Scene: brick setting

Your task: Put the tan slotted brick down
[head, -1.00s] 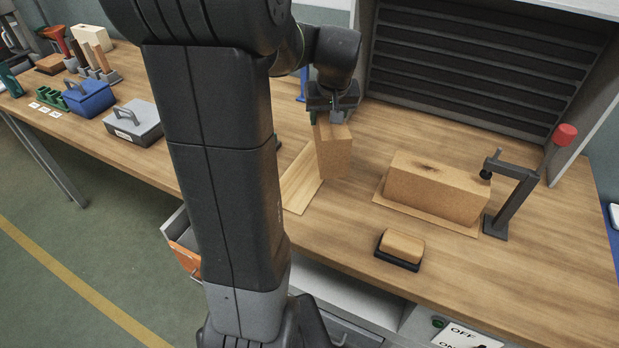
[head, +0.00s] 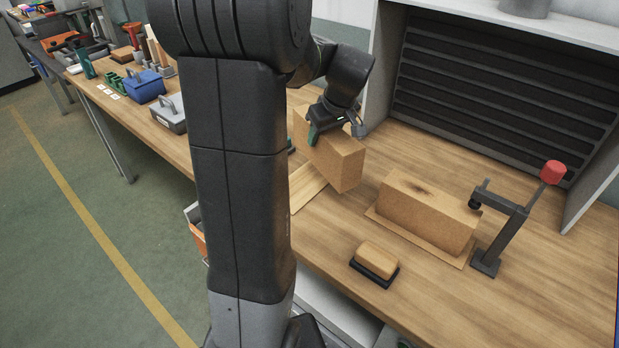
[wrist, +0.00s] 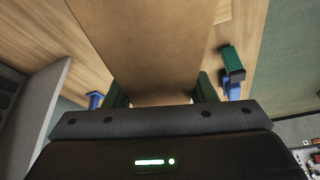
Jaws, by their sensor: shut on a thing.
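My gripper (head: 336,128) is shut on the tan slotted brick (head: 345,166) and holds it by its upper part. In the wrist view the brick (wrist: 155,45) fills the space between the two fingers (wrist: 162,92). The brick hangs tilted over the workbench, above or just behind a pale wooden board (head: 308,192); I cannot tell whether its lower edge touches anything. No slot shows clearly on its visible faces.
A second tan brick (head: 425,219) with a dark mark on top lies on a thin mat (head: 385,230) to the right. A red-knobbed clamp (head: 500,228) stands beside it. A brush-like block (head: 376,262) lies in front. Grey (head: 168,113) and blue (head: 144,87) boxes stand left.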

